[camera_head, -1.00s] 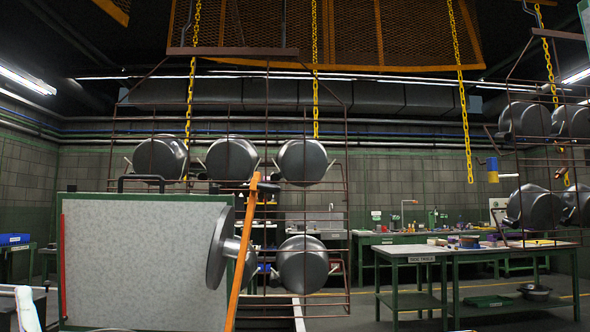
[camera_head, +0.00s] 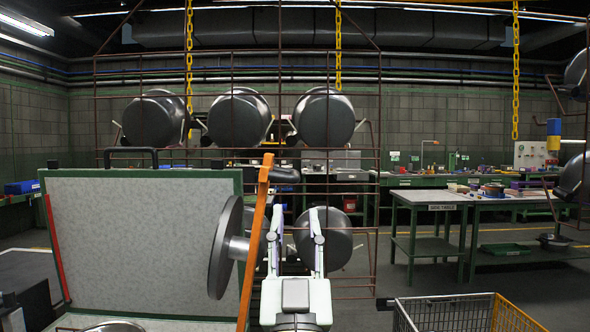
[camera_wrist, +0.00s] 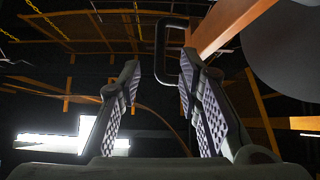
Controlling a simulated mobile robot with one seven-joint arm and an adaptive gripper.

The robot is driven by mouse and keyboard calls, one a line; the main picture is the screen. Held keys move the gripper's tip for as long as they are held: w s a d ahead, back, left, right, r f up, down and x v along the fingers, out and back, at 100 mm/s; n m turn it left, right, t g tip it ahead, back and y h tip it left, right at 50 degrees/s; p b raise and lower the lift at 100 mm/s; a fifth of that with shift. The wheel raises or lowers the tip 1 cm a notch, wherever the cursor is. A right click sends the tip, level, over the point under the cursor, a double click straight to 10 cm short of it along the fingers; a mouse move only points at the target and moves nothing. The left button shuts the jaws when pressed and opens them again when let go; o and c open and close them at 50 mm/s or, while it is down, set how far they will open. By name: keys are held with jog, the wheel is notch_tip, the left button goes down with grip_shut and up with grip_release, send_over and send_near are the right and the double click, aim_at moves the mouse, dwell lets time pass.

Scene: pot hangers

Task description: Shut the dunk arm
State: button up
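The dunk arm (camera_head: 256,235) is an orange bar, leaning slightly, with a dark grip (camera_head: 285,175) at its top and a large grey disc (camera_head: 224,247) on its left side. In the wrist view, the orange bar (camera_wrist: 228,24) crosses the upper right, beside the grey disc (camera_wrist: 290,50). My gripper (camera_head: 297,212) points upward just right of the bar, below the grip in the picture. Its fingers are apart and nothing shows held between them. In the wrist view, a black loop handle (camera_wrist: 157,60) appears between and beyond the fingertips (camera_wrist: 158,72); contact is not visible.
A green-framed pale panel (camera_head: 140,245) with a black top handle stands left. A wire rack (camera_head: 376,200) hangs behind my gripper with several grey pots (camera_head: 238,120). A wire basket cart (camera_head: 455,312) is at the lower right. A side table (camera_head: 425,197) stands farther back.

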aim_at(295, 172)
jog(key=p+x, duration=0.3)
jog(key=x, duration=0.6)
jog(key=shift+w+r, duration=0.1)
jog(key=shift+r, duration=0.05)
grip_shut()
dwell(0.6)
